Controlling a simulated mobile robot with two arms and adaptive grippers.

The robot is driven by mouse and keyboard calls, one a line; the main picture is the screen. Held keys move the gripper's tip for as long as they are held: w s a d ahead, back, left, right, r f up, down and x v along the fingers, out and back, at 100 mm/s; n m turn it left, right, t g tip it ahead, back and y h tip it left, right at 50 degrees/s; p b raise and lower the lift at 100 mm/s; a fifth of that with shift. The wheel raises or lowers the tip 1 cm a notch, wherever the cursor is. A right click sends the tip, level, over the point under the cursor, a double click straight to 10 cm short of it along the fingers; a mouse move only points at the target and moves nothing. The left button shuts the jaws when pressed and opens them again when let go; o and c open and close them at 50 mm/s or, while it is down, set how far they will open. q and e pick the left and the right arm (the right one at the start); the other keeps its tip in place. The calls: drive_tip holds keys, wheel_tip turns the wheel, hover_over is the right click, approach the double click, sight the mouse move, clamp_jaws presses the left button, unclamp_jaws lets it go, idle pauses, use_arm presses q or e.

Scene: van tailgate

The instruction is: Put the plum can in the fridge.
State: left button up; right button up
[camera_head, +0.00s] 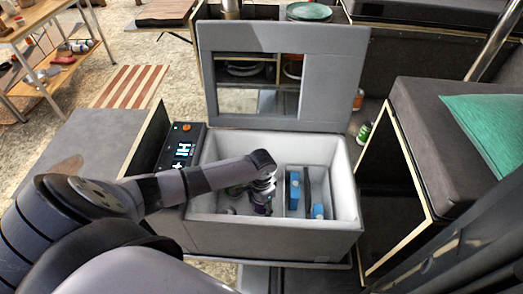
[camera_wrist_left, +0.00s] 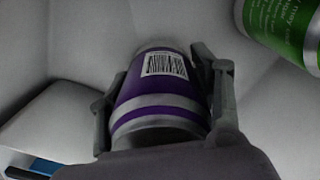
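The fridge (camera_head: 345,215) is a grey box with a pale interior, and its lid (camera_head: 220,75) stands open at the back. My left gripper (camera_head: 262,190) is down inside it, left of centre. The plum can, purple with a silver band and a barcode label, shows in the left wrist view (camera_wrist_left: 160,95) between my two fingers. The fingers lie against both its sides, so the gripper looks shut on it. In the head view the can (camera_head: 262,207) is mostly hidden by the gripper. It is inside the fridge walls; whether it touches the floor is unclear. My right gripper is out of view.
Blue items (camera_head: 294,190) lie in the fridge's right part. A green can (camera_wrist_left: 285,25) is close to my gripper at the wrist view's upper right. A control panel (camera_head: 182,148) adjoins the fridge's left. A cushioned bench (camera_head: 425,110) stands right.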

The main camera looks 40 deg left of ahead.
use_arm(q)
drive_tip(key=o, duration=0.5)
drive_tip(key=shift+o, duration=0.2)
wheel_tip(320, 180, up, 12)
drive_tip(key=shift+r, duration=0.1)
idle(0.3)
